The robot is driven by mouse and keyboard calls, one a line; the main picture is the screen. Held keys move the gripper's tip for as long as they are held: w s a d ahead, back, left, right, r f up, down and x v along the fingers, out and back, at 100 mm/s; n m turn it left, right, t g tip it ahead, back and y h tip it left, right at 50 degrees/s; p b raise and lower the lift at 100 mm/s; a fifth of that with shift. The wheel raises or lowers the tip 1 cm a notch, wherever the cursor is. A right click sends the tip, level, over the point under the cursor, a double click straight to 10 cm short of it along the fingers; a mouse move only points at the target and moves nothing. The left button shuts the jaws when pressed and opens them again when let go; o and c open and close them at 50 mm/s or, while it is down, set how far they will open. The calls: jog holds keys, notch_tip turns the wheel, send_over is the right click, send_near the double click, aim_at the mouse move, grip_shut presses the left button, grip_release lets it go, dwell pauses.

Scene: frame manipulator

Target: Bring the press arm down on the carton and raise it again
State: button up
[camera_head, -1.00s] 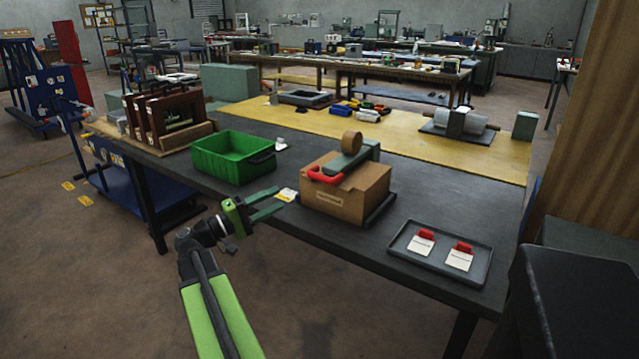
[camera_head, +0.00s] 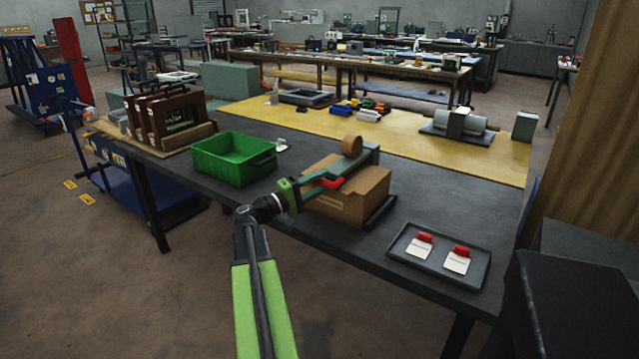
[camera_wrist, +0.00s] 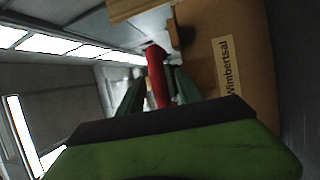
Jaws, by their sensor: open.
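The brown carton (camera_head: 362,200) sits on the dark table under the press arm (camera_head: 360,160), a grey-green bar with a tan roll (camera_head: 352,146) on top. The press arm's red handle (camera_head: 333,183) is at its near left end. My gripper (camera_head: 325,180) is open, with its fingers at the red handle, in front of the carton's left side. In the wrist view the red handle (camera_wrist: 157,75) stands between my two fingers, and the carton (camera_wrist: 240,60) with its printed label is to the right. I cannot tell whether the fingers touch the handle.
A green bin (camera_head: 225,165) stands left of the carton. A dark tray (camera_head: 405,255) with two red-clipped white cards lies to the right. A wooden rack with brown boards (camera_head: 165,120) stands at the far left. The table between carton and tray is clear.

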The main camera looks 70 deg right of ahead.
jog(key=shift+c, duration=0.3)
grip_shut()
dwell(0.9)
